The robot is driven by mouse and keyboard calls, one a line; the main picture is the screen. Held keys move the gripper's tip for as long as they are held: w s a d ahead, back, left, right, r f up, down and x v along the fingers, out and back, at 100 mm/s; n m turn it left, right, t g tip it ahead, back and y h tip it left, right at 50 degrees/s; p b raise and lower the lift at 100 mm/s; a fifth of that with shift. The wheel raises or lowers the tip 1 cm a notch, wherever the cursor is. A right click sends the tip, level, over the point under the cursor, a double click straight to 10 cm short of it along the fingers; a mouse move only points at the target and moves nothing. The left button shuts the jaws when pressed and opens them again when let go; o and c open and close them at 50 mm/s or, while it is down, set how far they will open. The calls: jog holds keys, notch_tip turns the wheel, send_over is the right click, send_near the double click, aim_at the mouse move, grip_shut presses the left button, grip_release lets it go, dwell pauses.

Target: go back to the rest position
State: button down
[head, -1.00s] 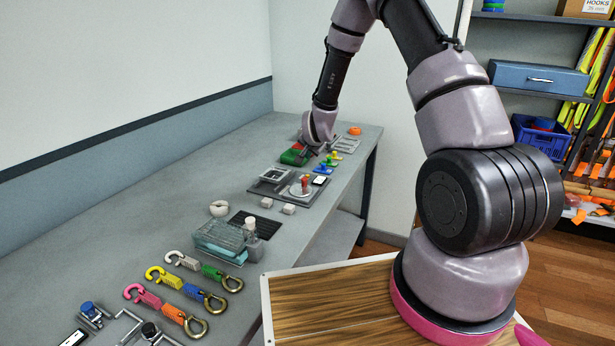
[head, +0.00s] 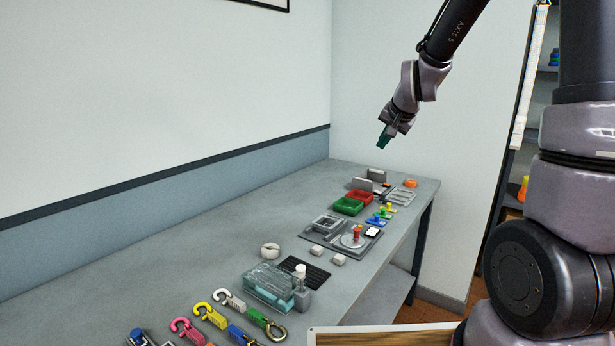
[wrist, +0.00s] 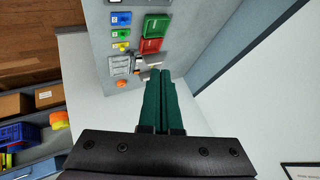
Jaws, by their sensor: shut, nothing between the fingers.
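My gripper (head: 384,141) hangs in the air above the far end of the workbench (head: 190,250) in the head view, clear of everything on it. In the wrist view its two green fingers (wrist: 166,75) lie side by side, shut with nothing between them. Below it on the bench are a green tray (head: 348,206) and a red tray (head: 359,196), which also show in the wrist view as the green tray (wrist: 156,25) and the red tray (wrist: 151,45).
Several coloured hooks, such as a yellow hook (head: 210,314), lie at the near end of the bench. A clear teal box (head: 268,284), a white ring (head: 270,250) and an orange ring (head: 410,183) stand on it. A blue crate (wrist: 18,134) sits on shelving. The air around my gripper is free.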

jog(key=s+d+r, duration=0.1)
jog(key=s+r, duration=0.3)
jog(key=s, duration=0.5)
jog(key=s+d+r+n, duration=0.1)
jog(key=s+r, duration=0.2)
jog(key=s, duration=0.6)
jog(key=s+d+r+n+g, duration=0.1)
jog(key=s+r, duration=0.3)
jog(key=s, duration=0.6)
jog(key=shift+d+r+y, duration=0.3)
jog(key=shift+r, duration=0.05)
jog(key=shift+s, duration=0.1)
